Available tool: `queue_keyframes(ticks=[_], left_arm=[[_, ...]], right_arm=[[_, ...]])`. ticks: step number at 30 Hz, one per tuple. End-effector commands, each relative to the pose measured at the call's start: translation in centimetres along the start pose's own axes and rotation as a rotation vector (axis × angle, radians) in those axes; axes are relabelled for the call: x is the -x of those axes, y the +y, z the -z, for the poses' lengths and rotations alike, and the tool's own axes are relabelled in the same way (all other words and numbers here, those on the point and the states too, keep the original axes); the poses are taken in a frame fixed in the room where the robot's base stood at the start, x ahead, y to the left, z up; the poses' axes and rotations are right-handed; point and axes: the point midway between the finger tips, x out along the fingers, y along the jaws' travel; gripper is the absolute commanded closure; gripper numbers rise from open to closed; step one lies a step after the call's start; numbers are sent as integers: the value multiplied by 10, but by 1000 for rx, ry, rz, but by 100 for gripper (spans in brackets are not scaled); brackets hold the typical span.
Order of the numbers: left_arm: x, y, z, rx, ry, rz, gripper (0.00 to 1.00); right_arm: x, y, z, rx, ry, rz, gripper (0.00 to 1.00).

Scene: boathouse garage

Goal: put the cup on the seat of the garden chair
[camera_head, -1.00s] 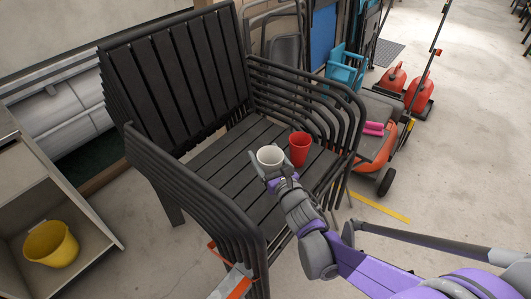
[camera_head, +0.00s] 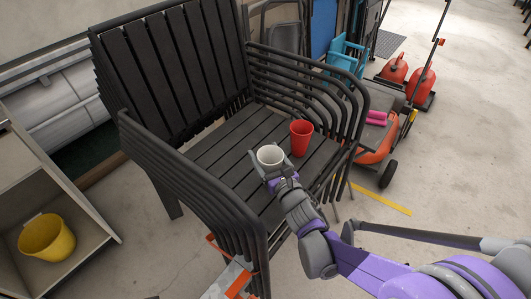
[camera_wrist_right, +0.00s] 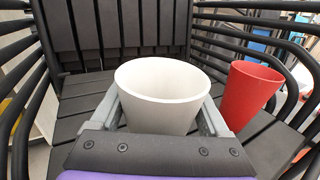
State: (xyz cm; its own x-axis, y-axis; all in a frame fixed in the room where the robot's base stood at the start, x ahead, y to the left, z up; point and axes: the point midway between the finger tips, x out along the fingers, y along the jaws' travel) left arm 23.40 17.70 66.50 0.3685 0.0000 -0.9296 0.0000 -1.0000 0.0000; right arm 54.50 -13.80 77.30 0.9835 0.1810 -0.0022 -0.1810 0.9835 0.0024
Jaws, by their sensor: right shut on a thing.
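A white cup (camera_head: 270,157) is held by my right gripper (camera_head: 274,172) over the seat of the garden chair (camera_head: 222,153). In the right wrist view the white cup (camera_wrist_right: 162,95) is upright between the two grey fingers of my right gripper (camera_wrist_right: 160,120), which is shut on it. Whether the cup's base touches the seat cannot be told. The chair is a stack of black slatted chairs with armrests. A red cup (camera_head: 301,138) stands on the seat just right of the white cup; it also shows in the right wrist view (camera_wrist_right: 248,92). My left gripper is not in view.
The stacked black armrests (camera_head: 310,85) flank the seat. A yellow bucket (camera_head: 48,238) sits in a grey shelf at the left. A red garden machine (camera_head: 375,145) stands right of the chairs. The seat's left and rear are bare.

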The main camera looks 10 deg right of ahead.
Motion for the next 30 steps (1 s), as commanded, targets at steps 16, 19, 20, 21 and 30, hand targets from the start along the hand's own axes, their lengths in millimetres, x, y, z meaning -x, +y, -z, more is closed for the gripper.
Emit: queue_keyframes(ticks=[16,19,20,21,30], left_arm=[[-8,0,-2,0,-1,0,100],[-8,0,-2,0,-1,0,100],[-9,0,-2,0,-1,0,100],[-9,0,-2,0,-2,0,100],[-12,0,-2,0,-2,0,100]], right_arm=[[0,0,11,0,0,0,76],[0,0,12,0,0,0,76],[0,0,12,0,0,0,76],[0,0,12,0,0,0,76],[0,0,16,0,0,0,12]])
